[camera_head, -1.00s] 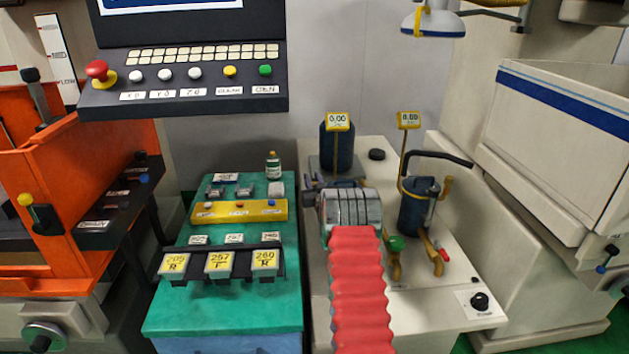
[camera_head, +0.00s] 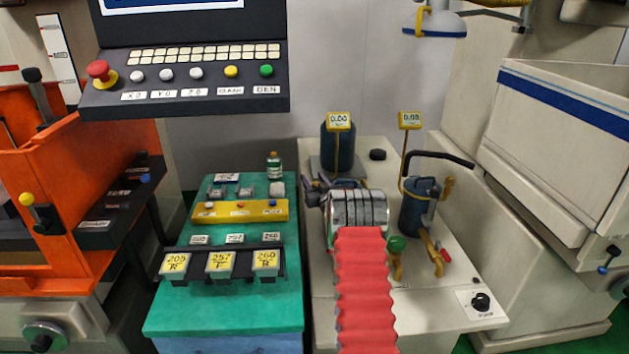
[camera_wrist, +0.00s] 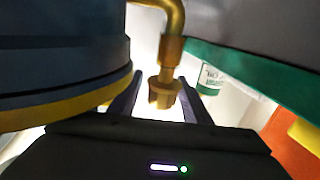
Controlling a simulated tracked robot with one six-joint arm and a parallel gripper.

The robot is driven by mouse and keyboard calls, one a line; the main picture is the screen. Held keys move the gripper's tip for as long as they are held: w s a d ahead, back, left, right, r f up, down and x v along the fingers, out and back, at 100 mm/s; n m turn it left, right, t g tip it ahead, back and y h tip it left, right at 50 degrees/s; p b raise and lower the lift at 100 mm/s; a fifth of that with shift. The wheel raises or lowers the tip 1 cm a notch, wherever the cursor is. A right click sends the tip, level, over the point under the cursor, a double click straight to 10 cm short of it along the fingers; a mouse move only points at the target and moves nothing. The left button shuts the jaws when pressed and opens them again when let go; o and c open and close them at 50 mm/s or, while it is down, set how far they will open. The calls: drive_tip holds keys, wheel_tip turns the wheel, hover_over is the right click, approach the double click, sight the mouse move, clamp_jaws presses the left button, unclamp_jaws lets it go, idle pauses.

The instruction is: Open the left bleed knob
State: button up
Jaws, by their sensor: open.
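A dark blue vessel (camera_head: 338,148) with a yellow-framed display (camera_head: 339,121) stands at the back of the pale bench; my arm hides its lower front. In the wrist view a dark vessel with a yellow band (camera_wrist: 75,108) fills the left side. A brass pipe (camera_wrist: 173,20) bends down beside it and ends in a brass knob (camera_wrist: 164,92), which looks like the left bleed knob. My gripper (camera_wrist: 162,86) is open, with one finger on each side of the knob; contact cannot be told. In the head view my gripper (camera_head: 312,190) is mostly hidden by my wrist.
A second blue vessel (camera_head: 417,210) with brass pipes, a green knob (camera_head: 396,243) and a red tip (camera_head: 446,256) stands close to the right of my arm. A green cabinet (camera_head: 220,315) with a small bottle (camera_head: 274,165) is at left. A black dial (camera_head: 481,301) sits at front right.

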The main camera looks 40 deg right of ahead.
wheel_tip(320, 180, up, 10)
idle(0.7)
drive_tip(key=shift+a+f, duration=0.1)
drive_tip(key=shift+f, duration=0.05)
